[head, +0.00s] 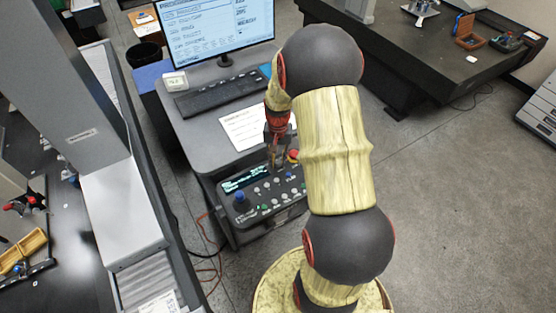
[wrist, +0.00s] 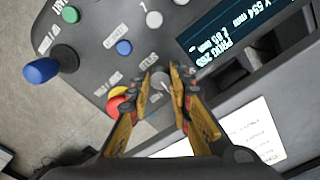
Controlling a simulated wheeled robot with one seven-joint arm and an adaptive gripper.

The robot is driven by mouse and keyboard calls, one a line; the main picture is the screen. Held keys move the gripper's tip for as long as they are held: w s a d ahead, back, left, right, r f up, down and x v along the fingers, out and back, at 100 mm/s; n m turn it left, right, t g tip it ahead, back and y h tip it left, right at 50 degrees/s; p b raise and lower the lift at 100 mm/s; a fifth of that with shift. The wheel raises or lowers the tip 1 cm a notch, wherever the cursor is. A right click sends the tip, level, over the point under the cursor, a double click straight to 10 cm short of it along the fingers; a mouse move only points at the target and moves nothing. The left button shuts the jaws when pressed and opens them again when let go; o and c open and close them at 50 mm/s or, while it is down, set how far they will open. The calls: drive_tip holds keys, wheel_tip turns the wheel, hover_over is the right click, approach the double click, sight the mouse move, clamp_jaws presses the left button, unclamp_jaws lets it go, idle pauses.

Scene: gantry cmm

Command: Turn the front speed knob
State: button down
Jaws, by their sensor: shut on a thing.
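The control box (head: 262,205) sits at the front of the desk, with a lit display (wrist: 222,32), buttons and a blue-topped joystick (wrist: 45,70). My gripper (head: 276,160) reaches down onto the back part of its panel. In the wrist view my gripper's two fingertips (wrist: 168,76) close around a small grey knob (wrist: 161,84) near the red stop button (wrist: 116,102). The fingers hide most of the knob, and its label is too small to read clearly. In the head view the knob is hidden by the gripper.
The red stop button on its yellow ring is close beside the fingers. A blue button (wrist: 124,47) and a white one (wrist: 153,19) lie nearby. A paper sheet (head: 243,128), keyboard (head: 218,96) and monitor (head: 218,28) stand behind. Open floor lies right.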

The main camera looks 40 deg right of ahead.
sight(278, 161)
idle(0.5)
drive_tip(key=c, duration=1.6)
unclamp_jaws()
drive_tip(key=shift+r, duration=0.1)
wheel_tip(278, 161, up, 12)
drive_tip(key=shift+f, duration=0.1)
